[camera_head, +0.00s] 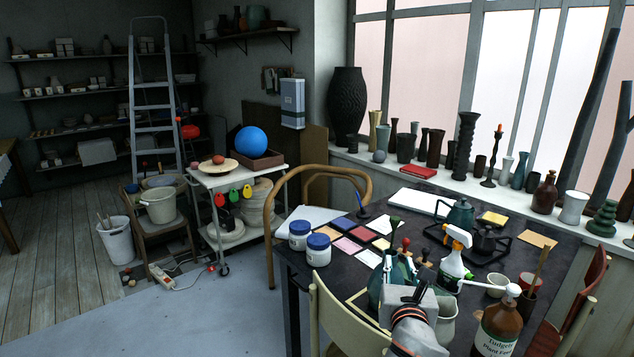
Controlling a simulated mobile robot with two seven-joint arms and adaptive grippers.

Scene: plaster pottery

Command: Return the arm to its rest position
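My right gripper (413,293) is at the bottom centre-right, over the near part of the dark table (347,253). Its grey wrist and orange-banded arm come up from the bottom edge. Its fingers are small and foreshortened, so I cannot tell whether they are open or shut. A dark green object (377,281) stands right beside and behind it, partly hidden by it; I cannot tell whether they touch. My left gripper and arm are not in view.
A white and green spray bottle (453,262), a brown pump bottle (497,325) and a pale cup (446,318) crowd the gripper's right side. Two blue-lidded jars (318,250) stand at the table's left. A cream chair (340,318) is close on the left.

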